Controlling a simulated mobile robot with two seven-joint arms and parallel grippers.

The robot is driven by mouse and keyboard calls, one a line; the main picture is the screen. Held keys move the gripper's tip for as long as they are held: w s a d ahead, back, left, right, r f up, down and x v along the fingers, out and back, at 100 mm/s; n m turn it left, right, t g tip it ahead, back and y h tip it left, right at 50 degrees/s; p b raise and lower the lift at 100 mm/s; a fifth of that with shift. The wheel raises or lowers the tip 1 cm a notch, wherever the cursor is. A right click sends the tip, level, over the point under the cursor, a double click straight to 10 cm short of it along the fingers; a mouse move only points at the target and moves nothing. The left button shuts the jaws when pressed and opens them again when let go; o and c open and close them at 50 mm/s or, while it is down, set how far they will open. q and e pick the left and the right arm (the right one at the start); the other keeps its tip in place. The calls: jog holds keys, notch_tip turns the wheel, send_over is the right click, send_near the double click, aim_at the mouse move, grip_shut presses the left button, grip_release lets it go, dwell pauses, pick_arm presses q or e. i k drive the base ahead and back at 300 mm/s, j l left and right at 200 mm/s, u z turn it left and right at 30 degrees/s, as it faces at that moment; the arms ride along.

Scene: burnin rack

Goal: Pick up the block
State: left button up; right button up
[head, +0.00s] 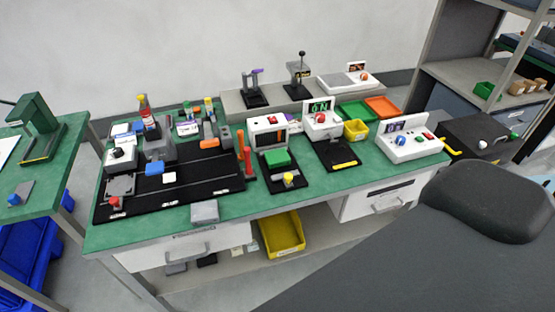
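Several block-like things are on the green workbench (310,180), and I cannot tell which one the task means. A grey block (204,211) lies at the front edge of the bench. A blue block (154,168) and a small white block (169,177) are on the black mat (205,178) at the left. A green block (277,158) sits on a black base in front of a white device with a red button (268,122). Neither of my grippers is in view.
Red and orange upright pieces (246,155) stand right of the mat. White control boxes (408,142) and a small yellow bin (356,130) are farther right. A yellow bin (282,233) sits on the lower shelf. Bare bench lies along the front right edge.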

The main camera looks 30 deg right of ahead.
aim_at(278, 158)
jog(key=l+z, duration=0.3)
jog(key=l, duration=0.3)
jog(key=l+z, duration=0.3)
jog(key=l, duration=0.25)
jog(key=i+l+z, duration=0.1)
jog(key=l+z, duration=0.2)
jog(key=l, duration=0.25)
